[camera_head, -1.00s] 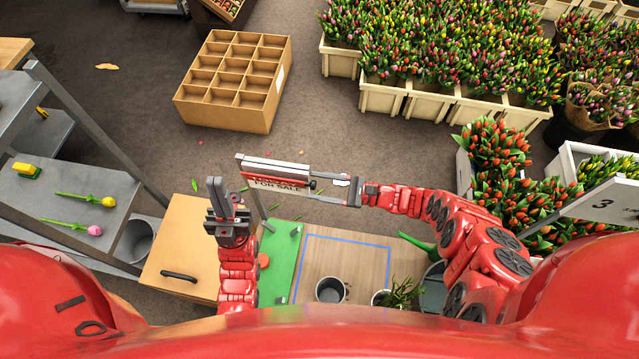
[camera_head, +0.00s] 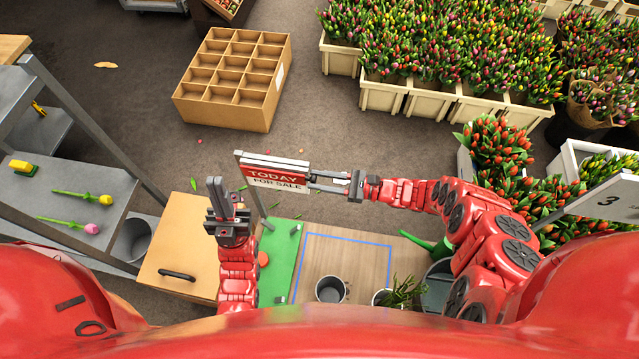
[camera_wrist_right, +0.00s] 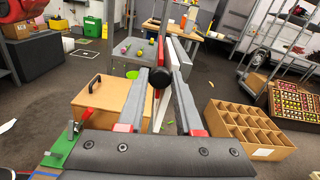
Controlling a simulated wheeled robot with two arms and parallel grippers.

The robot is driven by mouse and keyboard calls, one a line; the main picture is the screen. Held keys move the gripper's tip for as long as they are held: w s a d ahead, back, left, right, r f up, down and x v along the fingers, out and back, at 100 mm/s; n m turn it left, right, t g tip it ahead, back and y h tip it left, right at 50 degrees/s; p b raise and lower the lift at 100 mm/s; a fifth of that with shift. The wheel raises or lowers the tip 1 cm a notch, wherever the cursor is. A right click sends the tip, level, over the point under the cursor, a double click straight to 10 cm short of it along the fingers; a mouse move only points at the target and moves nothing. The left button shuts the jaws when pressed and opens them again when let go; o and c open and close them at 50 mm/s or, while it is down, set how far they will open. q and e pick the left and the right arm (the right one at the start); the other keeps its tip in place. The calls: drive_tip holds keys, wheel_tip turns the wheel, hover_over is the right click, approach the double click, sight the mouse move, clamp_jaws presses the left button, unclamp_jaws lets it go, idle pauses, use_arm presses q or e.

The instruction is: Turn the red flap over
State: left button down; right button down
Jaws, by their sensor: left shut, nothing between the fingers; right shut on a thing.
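The sign (camera_head: 276,184) stands at the centre of the head view on a grey post. Its red flap (camera_head: 272,174) reads "TODAY" and faces me, above a white strip reading "FOR SALE". My right gripper (camera_head: 314,181) is at the flap's right edge, shut on its dark round knob. In the right wrist view the knob (camera_wrist_right: 160,77) sits between the fingers, with the sign nearly edge-on behind it. My left gripper (camera_head: 229,189) is shut and empty, pointing up, left of the sign and apart from it.
A green board (camera_head: 281,256) and a wooden board (camera_head: 361,259) with a blue outline lie below the sign. A grey pot (camera_head: 331,289) and a plant (camera_head: 404,293) stand near. A wooden cabinet (camera_head: 181,250) and metal shelves (camera_head: 91,190) are left. A cardboard box (camera_head: 232,80) stands behind.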

drive_tip(key=shift+w+d+r+m+b, duration=0.1)
drive_tip(key=shift+w+m+b, duration=0.25)
drive_tip(key=shift+m+b, duration=0.4)
drive_tip(key=c, duration=0.6)
unclamp_jaws()
